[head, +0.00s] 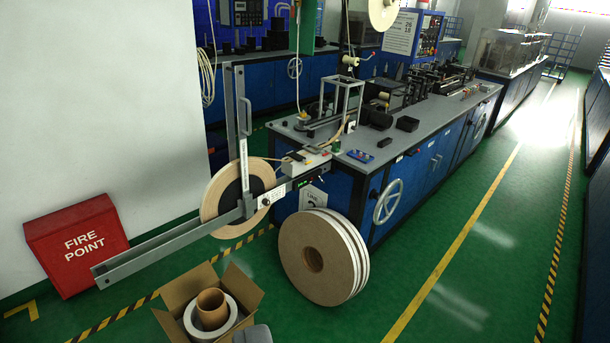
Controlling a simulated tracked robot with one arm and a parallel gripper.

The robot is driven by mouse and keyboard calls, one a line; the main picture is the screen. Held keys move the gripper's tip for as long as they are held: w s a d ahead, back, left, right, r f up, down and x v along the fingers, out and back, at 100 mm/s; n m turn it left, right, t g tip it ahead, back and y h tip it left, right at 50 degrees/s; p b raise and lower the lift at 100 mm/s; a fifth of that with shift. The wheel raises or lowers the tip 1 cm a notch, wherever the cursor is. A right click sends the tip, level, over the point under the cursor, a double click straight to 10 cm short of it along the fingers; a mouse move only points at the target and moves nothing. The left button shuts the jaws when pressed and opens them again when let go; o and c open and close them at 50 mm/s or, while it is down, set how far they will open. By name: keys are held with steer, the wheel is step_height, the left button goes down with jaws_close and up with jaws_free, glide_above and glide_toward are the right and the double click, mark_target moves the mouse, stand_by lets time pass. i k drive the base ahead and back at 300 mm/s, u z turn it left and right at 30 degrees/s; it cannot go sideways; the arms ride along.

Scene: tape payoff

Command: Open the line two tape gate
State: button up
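At the near end of the blue machine bench, a grey metal frame holds a large tan tape roll (215,200) with a dark hub. Its long beam (150,255) slopes up from lower left towards the bench, and a grey upright arm (233,100) with a bar handle (245,117) stands over the roll. I take this arm to be the tape gate; I cannot tell whether it is latched. No gripper fingers show. A rounded grey piece sits at the bottom edge, and I cannot tell what it is.
A red "FIRE POINT" box (78,243) stands left against the wall. An open carton (172,292) with rolls lies in front, below the beam. Large tan rolls (300,262) stand on the floor by the bench (420,170). The green aisle (475,260) on the right is clear.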

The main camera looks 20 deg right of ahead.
mark_target(295, 155)
steer(key=z, duration=0.25)
steer(key=i, duration=0.85)
steer(key=z, duration=0.7)
steer(key=i, duration=1.85)
steer(key=u, duration=0.25)
